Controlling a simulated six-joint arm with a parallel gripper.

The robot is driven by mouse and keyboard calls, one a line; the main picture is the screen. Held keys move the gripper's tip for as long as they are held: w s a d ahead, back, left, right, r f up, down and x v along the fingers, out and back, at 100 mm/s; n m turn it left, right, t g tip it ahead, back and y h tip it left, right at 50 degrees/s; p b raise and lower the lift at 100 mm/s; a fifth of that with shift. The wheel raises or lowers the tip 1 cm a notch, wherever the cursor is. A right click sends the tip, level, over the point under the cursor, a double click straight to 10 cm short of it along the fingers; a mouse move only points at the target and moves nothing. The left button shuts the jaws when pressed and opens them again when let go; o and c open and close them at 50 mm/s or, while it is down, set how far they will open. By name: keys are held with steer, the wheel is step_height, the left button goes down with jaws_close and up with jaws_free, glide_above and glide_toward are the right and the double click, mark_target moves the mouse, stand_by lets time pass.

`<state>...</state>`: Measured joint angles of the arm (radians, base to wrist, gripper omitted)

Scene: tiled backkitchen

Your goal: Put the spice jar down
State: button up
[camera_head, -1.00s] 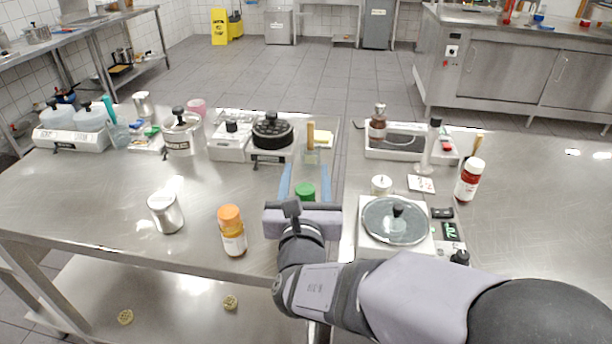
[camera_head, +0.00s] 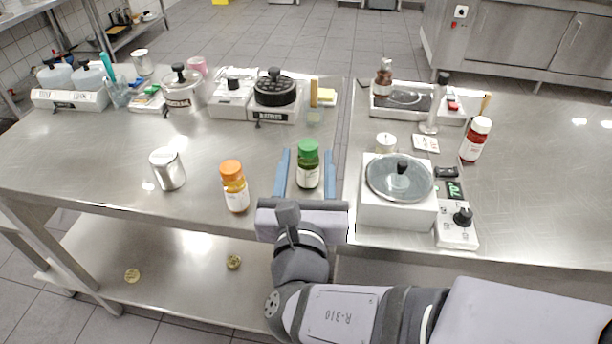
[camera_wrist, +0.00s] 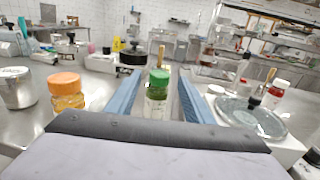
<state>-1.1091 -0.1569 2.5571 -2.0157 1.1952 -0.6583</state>
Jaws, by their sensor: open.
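The spice jar (camera_head: 308,170), brown-green with a green lid and a pale label, stands upright on the steel table near its front edge. It also shows in the wrist view (camera_wrist: 157,95). My gripper (camera_head: 309,172) is open, with one blue finger on each side of the jar. In the wrist view a gap shows between the jar and each finger (camera_wrist: 157,98).
An orange-capped jar (camera_head: 234,188) and a metal canister (camera_head: 168,170) stand to the left. A white hotplate with a glass-lidded pan (camera_head: 366,212) stands close on the right. Scales and a black round pan (camera_head: 274,91) are behind. The table's left front is clear.

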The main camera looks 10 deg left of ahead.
steer(key=shift+s+d+b, duration=0.15)
steer(key=shift+s+b, duration=0.9)
steer(key=shift+s, duration=0.15)
